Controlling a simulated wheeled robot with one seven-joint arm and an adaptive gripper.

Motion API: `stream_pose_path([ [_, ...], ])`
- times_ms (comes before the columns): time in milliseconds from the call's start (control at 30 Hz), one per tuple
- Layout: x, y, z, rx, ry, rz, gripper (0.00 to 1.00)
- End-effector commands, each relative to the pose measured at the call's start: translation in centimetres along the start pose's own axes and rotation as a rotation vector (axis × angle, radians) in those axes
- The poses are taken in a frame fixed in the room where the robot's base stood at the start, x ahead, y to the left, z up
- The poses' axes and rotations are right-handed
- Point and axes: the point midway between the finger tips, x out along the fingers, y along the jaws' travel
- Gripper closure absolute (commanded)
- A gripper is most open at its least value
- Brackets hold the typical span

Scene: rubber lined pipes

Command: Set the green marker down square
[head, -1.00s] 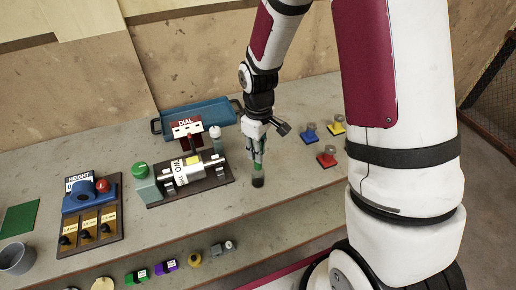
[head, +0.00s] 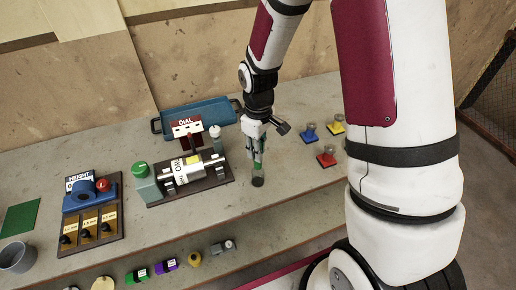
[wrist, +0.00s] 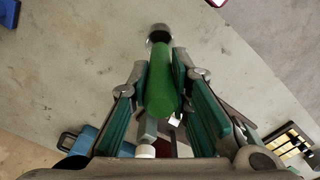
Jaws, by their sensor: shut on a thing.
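The green marker (head: 259,167) is in my gripper, over or on the bench near its front edge. The marker looks roughly upright, perhaps slightly tilted. My gripper (wrist: 163,75) is shut on the marker; the fingers hide part of it.
The dial fixture (head: 184,174) stands close on the left, with a blue tray (head: 180,118) behind it. Blue (head: 309,136), yellow (head: 335,128) and red (head: 326,159) knobbed pieces stand to the right. The height station (head: 90,215) is farther left. Bare bench lies around the marker.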

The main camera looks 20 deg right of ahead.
Motion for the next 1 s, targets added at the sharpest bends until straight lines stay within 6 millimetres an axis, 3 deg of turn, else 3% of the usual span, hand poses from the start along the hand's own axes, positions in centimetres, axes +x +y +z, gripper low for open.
stream_pose_path([
  [1000, 1.1, 0.0, 0.0, 0.0, -0.001, -0.001, 1.0],
])
